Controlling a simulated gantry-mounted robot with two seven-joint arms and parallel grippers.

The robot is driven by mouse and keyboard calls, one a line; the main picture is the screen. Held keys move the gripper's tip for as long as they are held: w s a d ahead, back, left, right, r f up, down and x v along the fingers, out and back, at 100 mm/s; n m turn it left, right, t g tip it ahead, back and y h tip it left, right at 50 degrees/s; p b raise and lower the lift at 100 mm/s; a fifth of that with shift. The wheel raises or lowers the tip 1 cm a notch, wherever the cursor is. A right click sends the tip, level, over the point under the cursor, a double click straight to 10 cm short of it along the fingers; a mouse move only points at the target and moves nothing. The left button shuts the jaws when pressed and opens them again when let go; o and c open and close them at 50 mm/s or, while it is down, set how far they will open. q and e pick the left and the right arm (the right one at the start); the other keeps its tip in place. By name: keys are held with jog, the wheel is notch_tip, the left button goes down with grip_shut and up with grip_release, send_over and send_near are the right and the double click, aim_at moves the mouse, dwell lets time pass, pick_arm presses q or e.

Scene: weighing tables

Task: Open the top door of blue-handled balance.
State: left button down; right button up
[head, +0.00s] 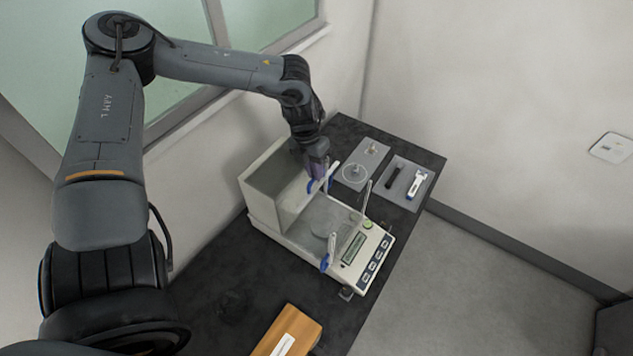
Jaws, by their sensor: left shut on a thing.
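The blue-handled balance (290,238) stands on the dark table, a pale case with clear glass panels and a front panel with a green display and blue buttons. Blue handles show near its top (310,186) and at its lower front side (324,263). My left gripper (318,179) reaches down to the top of the balance from behind. It is shut at a blue handle there, which its fingers partly hide. How far the top door is slid is hard to tell through the clear glass. My right gripper is not in view.
Right of the balance, a grey tray (397,199) holds a black tool and a white-and-blue tool. A grey plate (371,152) with a round dish lies beside it. A wooden box (292,325) lies at the front of the dark table (225,275). A wall stands behind.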

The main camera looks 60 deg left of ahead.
aim_at(302, 176)
pick_arm(q)
jog(key=shift+s+a+r+p, duration=0.15)
jog(key=shift+s+a+p, duration=0.05)
jog(key=shift+a, duration=0.25)
jog(key=shift+s+a+r+p, duration=0.15)
jog(key=shift+s+a+p, duration=0.05)
jog(key=shift+a, duration=0.2)
jog(key=shift+s+a+f, duration=0.2)
jog(key=shift+f, duration=0.05)
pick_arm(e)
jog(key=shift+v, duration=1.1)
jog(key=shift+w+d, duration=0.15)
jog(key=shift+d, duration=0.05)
pick_arm(q)
jog(key=c, duration=1.2)
grip_release()
jog(key=shift+o, duration=0.2)
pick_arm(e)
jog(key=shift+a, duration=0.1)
pick_arm(q)
jog(key=shift+a+r, duration=0.15)
jog(key=shift+r, duration=0.5)
notch_tip(302, 176, up, 9)
jog(key=s+a, duration=0.1)
jog(key=shift+a, duration=0.3)
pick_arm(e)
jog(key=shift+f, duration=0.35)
pick_arm(q)
jog(key=shift+r, duration=0.1)
